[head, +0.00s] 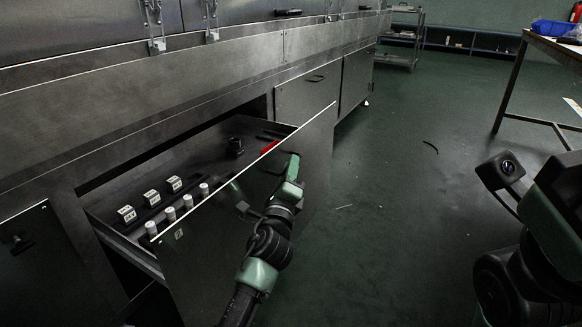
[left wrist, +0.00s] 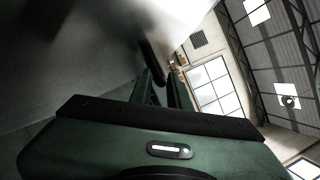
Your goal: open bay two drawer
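A wide dark metal drawer (head: 200,262) is pulled out from the cabinet under the dryer. Its front carries a small label (head: 179,234) too small to read. Inside it are several white labelled blocks, several pale cylinders, a dark round part (head: 235,146) and a red item (head: 265,147). My left gripper (head: 268,203) is at the outer face of this drawer front. In the left wrist view a dark handle bar (left wrist: 152,62) appears between its fingertips (left wrist: 163,82), which look closed around it. Most of the handle is hidden.
A closed drawer (head: 305,92) with a dark handle is further along the cabinet. A shelf cart (head: 402,40) stands at the back. A table (head: 555,45) with a blue bin (head: 551,28) is at the upper right. The green floor right of the drawer is mostly clear.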

